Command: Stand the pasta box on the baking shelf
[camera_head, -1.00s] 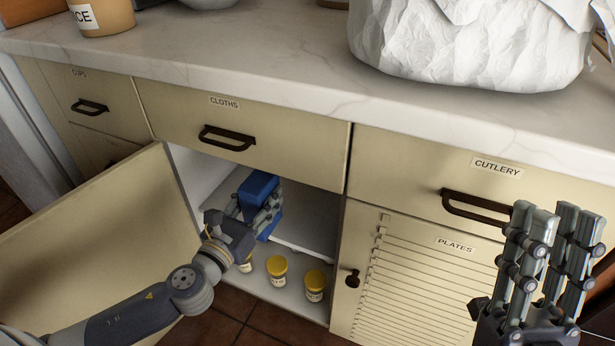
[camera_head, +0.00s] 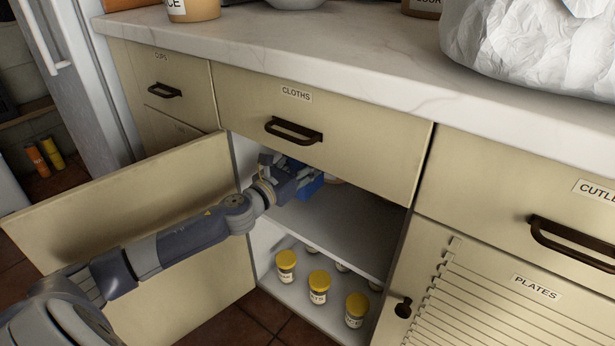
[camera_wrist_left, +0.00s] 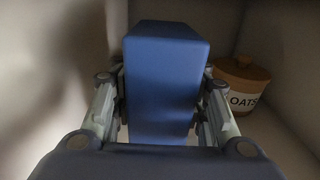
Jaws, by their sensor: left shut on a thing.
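The blue pasta box (camera_wrist_left: 165,85) is between the fingers of my left gripper (camera_wrist_left: 163,115), which is shut on it. In the head view the left gripper (camera_head: 290,177) is inside the open cabinet, over the upper shelf (camera_head: 325,232) and under the drawer marked CLOTHS. Only a small blue part of the box (camera_head: 310,186) shows there. The cabinet front hides the rest, and I cannot tell whether the box touches the shelf. No label shows that names this the baking shelf. My right gripper is out of view.
An OATS canister (camera_wrist_left: 238,85) stands right of the box inside the cabinet. Yellow-lidded jars (camera_head: 319,286) stand on the lower level. The open cabinet door (camera_head: 130,225) is at left. The visible front of the upper shelf is clear.

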